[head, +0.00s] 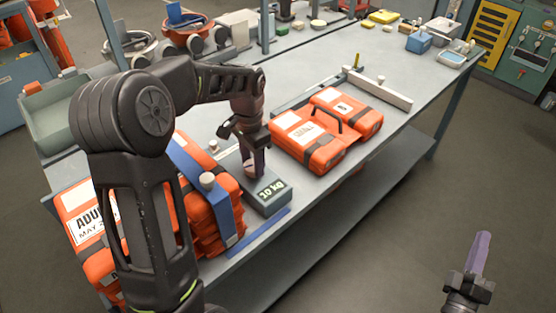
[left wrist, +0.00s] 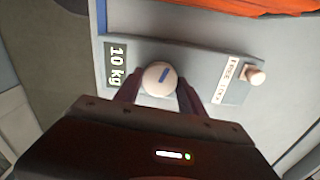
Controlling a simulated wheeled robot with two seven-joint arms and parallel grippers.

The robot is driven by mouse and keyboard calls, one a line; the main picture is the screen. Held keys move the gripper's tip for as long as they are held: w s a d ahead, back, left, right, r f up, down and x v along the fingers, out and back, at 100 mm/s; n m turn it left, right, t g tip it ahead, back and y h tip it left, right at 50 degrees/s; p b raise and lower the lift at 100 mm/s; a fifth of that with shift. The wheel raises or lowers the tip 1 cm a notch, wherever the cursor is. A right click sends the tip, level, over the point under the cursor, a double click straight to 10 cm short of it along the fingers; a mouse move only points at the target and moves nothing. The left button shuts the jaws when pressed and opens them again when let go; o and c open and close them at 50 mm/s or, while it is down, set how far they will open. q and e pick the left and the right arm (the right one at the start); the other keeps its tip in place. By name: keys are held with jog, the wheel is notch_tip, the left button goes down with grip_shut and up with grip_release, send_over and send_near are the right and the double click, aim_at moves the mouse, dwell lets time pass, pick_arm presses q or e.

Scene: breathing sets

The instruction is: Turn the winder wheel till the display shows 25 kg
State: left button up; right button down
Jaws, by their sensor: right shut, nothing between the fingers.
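The display (head: 272,190) on a grey box (head: 262,204) reads 10 kg in the head view. The same display (left wrist: 115,64) reads 10 kg in the left wrist view. The winder wheel (left wrist: 160,76) is a small cream knob with a blue stripe, beside the display. My left gripper (head: 252,169) points down at the box, its two dark fingers closed against opposite sides of the wheel. My right gripper (head: 480,262) is shut and empty, off the table's front edge at lower right.
A second cream knob (left wrist: 255,75) sits on the box by a label. An orange pack (head: 77,208) with a blue strap (head: 226,216) lies to the left. Orange cases (head: 305,146) stand to the right. A white bar (head: 383,92) lies behind them.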

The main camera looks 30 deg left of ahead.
pick_arm(q)
jog(key=o, duration=0.4)
notch_tip(320, 180, up, 12)
jog(key=shift+r+b, duration=0.1)
jog(key=shift+b, duration=0.45)
dwell(0.5)
